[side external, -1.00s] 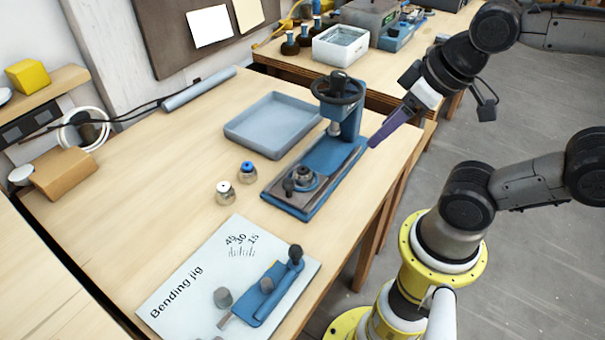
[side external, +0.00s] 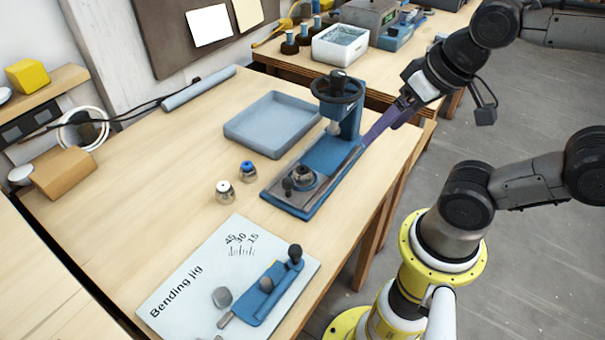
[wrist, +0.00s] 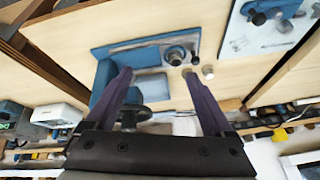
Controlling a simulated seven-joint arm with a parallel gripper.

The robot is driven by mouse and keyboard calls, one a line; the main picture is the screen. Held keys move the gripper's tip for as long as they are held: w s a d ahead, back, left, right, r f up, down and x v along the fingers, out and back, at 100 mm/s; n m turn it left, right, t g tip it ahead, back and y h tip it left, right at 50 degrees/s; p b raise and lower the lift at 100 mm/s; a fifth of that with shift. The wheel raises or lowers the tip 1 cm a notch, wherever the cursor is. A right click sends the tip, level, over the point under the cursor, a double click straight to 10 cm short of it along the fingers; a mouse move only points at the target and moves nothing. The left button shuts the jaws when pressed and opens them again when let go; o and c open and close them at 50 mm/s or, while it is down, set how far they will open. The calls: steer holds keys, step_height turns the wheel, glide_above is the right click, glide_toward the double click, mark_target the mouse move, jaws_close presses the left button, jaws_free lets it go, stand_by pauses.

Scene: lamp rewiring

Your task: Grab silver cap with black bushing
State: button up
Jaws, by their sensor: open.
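A silver cap with a dark top (side external: 303,175), which looks like the black-bushing one, sits in the round holder at the near end of the blue press base (side external: 316,176). It also shows in the wrist view (wrist: 176,55), ahead of and between my fingers. Two other silver caps stand on the table left of the press: one with a white top (side external: 225,192), one with a blue top (side external: 248,171). My gripper (side external: 366,141) has purple fingers, is beside the press column and apart from the cap. In the wrist view my gripper (wrist: 158,73) is open and empty.
The press column with its dark handwheel (side external: 338,88) rises close to my fingers. A grey-blue tray (side external: 240,132) lies behind the caps. The bending jig board (side external: 190,275) is at the front. The left middle of the table is clear.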

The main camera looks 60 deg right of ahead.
step_height(320, 180, up, 3)
steer(key=w+m, duration=0.2)
steer(key=m, duration=0.5)
steer(key=m+g, duration=0.5)
steer(key=m, duration=0.6)
glide_above(302, 169)
steer(key=f, duration=1.2)
steer(key=shift+w+a, duration=0.15)
steer(key=shift+w, duration=0.05)
steer(key=shift+s+f, duration=0.2)
steer(key=shift+f, duration=2.3)
jaws_close()
